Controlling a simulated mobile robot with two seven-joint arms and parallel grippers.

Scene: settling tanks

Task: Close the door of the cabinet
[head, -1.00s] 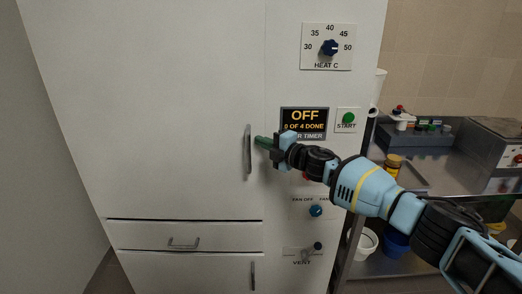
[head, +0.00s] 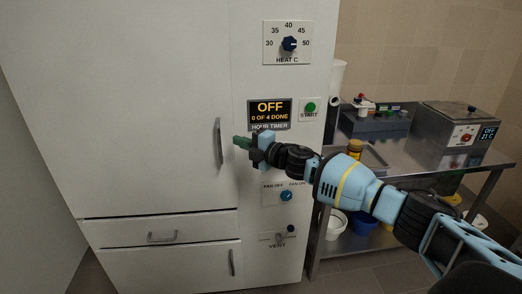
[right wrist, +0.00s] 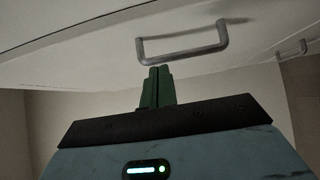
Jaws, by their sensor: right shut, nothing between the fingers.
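The white cabinet (head: 130,60) has a large upper door (head: 120,130) that looks flush with the front; I cannot tell whether a thin gap is left. Its upright grey handle (head: 218,142) is near the door's right edge. My right gripper (head: 240,142) is shut and empty, with green fingertips pointing left just to the right of the handle, apart from it. In the right wrist view the shut fingertips (right wrist: 158,72) are just below the handle (right wrist: 182,45) in the picture. My left gripper is not in view.
A control panel with a heat dial (head: 289,44), timer display (head: 270,113) and green start button (head: 310,107) is right of the door. A drawer (head: 160,231) and lower door (head: 170,268) are below. A steel table (head: 400,160) with equipment stands at right.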

